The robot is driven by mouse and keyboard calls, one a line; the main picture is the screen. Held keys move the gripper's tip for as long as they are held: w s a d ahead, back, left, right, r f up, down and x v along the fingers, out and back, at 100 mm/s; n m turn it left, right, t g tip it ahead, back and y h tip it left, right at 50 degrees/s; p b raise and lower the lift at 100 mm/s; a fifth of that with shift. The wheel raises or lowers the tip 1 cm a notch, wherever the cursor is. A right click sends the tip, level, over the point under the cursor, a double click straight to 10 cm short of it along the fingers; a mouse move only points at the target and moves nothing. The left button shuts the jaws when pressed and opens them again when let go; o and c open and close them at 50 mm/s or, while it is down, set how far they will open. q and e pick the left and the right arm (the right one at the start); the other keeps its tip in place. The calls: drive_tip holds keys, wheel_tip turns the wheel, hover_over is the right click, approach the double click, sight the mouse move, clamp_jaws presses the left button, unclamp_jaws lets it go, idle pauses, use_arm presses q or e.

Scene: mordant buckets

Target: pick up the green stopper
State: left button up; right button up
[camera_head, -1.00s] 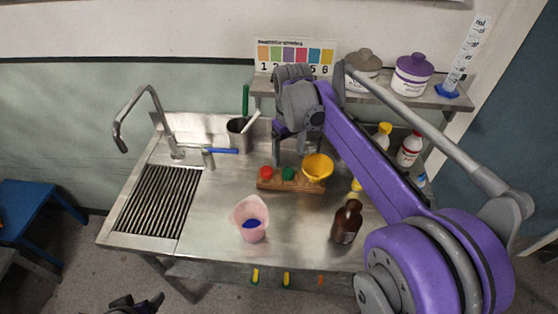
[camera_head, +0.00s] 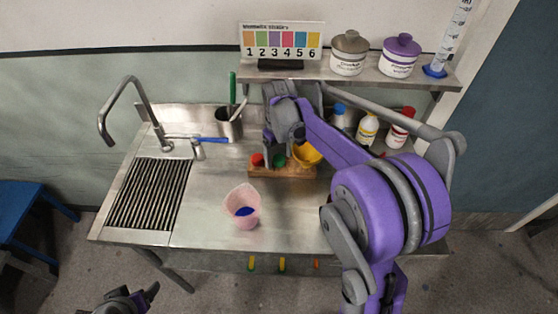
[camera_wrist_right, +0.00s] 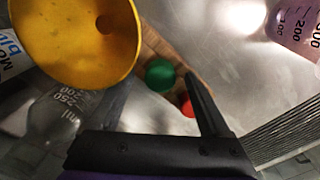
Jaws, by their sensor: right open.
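The green stopper (camera_head: 280,161) sits on a wooden rack (camera_head: 298,172), between a red stopper (camera_head: 257,159) and a yellow funnel (camera_head: 308,155). My right gripper (camera_head: 284,143) is open and empty above the rack, close to the green stopper. In the right wrist view the green stopper (camera_wrist_right: 160,75) shows between the open fingers (camera_wrist_right: 157,82), with the red stopper (camera_wrist_right: 188,108) by one finger and the yellow funnel (camera_wrist_right: 70,45) on the other side. Whether a finger touches anything is unclear. My left gripper (camera_head: 135,300) is low at the bottom left, away from the counter.
A pink beaker (camera_head: 243,208) with something blue inside stands in front of the rack. A metal cup (camera_head: 229,125), a tap (camera_head: 140,100) and a drain grid (camera_head: 150,195) are to the left. Bottles (camera_head: 367,130) stand at the right. A shelf (camera_head: 300,75) runs behind.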

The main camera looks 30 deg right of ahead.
sight(279, 157)
drive_tip(key=shift+f, duration=0.35)
clamp_jaws()
drive_tip(key=shift+r, duration=0.15)
use_arm(q)
drive_tip(key=shift+w+r+p, duration=0.4)
drive_tip(key=shift+r+p, duration=0.1)
drive_tip(key=shift+r, duration=0.3)
use_arm(e)
wheel_tip(279, 157, up, 18)
